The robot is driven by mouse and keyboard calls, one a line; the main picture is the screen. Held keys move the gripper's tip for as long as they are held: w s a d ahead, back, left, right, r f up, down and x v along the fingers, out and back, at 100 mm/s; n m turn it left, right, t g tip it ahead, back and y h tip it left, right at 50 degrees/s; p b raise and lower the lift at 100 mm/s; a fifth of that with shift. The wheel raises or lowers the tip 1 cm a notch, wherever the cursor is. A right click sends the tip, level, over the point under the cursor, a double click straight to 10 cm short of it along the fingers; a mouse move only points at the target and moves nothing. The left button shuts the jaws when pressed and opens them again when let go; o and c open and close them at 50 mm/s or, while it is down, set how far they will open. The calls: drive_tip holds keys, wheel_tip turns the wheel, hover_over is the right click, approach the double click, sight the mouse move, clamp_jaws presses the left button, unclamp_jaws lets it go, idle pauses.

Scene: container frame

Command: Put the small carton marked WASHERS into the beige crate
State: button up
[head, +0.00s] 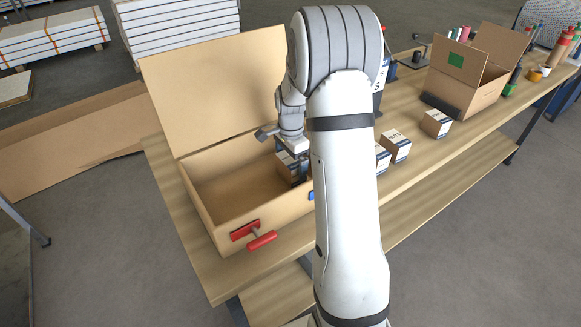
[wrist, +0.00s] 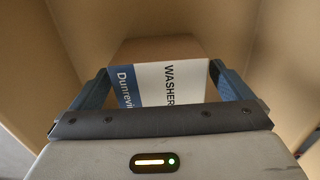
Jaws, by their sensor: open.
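The small carton marked WASHERS (wrist: 158,82) sits between the two fingers of my gripper (wrist: 162,88) in the wrist view. Its white and blue label faces me. In the head view the carton (head: 285,163) is inside the beige crate (head: 215,215), near its right end, partly hidden by my gripper (head: 293,163). My gripper is open, with a finger on either side of the carton. Whether the carton rests on the crate floor is hard to tell. The crate's lid (head: 215,90) stands open at the back.
Small labelled cartons (head: 396,146) and (head: 437,124) stand on the wooden bench (head: 420,165) right of my arm, with another partly hidden behind it. An open box with a green square (head: 475,85) stands farther right. A red-handled tool (head: 262,240) is at the crate's front.

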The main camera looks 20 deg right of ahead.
sight(290, 159)
wheel_tip(290, 159, up, 9)
drive_tip(key=shift+r, duration=0.1)
drive_tip(key=shift+s+a+r, duration=0.1)
drive_tip(key=shift+s+r, duration=0.05)
drive_tip(key=shift+r, duration=0.15)
drive_tip(key=s+a+r+n+t, duration=0.1)
drive_tip(key=s+a+r+n, duration=0.1)
drive_tip(key=s+n, duration=0.3)
drive_tip(key=s+a+r+n+t, duration=0.1)
drive_tip(key=s+a+n, duration=0.4)
drive_tip(key=s, duration=0.7)
drive_tip(key=s+a+r+n+t, duration=0.1)
drive_tip(key=s+a+n, duration=0.3)
drive_tip(key=s, duration=0.4)
drive_tip(key=shift+s+r+n, duration=0.25)
drive_tip(key=shift+r+n, duration=0.55)
drive_tip(key=shift+n, duration=0.1)
